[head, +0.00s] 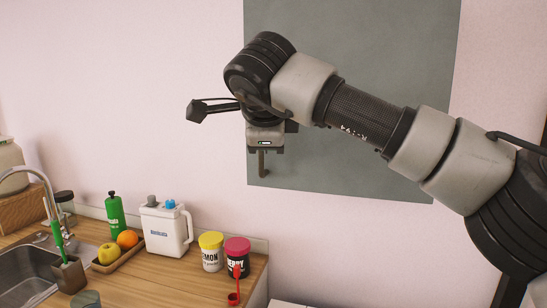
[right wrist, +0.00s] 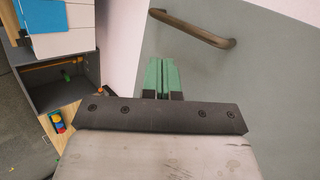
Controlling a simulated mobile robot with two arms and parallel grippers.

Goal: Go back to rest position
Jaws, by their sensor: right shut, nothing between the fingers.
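My right arm comes in from the right of the head view, raised in front of a grey panel. My right gripper (head: 265,140) hangs at the arm's end; its fingertips cannot be made out clearly there. In the right wrist view the green fingers of my right gripper (right wrist: 162,78) are together, with nothing between them. My left gripper is not in view.
A grey panel (head: 400,60) hangs behind the arm. A brown bar handle (right wrist: 193,29) lies beyond the fingers. Below left, a wooden counter (head: 190,268) bears a white jug (head: 166,230), two jars, fruit, a green bottle (head: 115,217) and a sink (head: 25,272).

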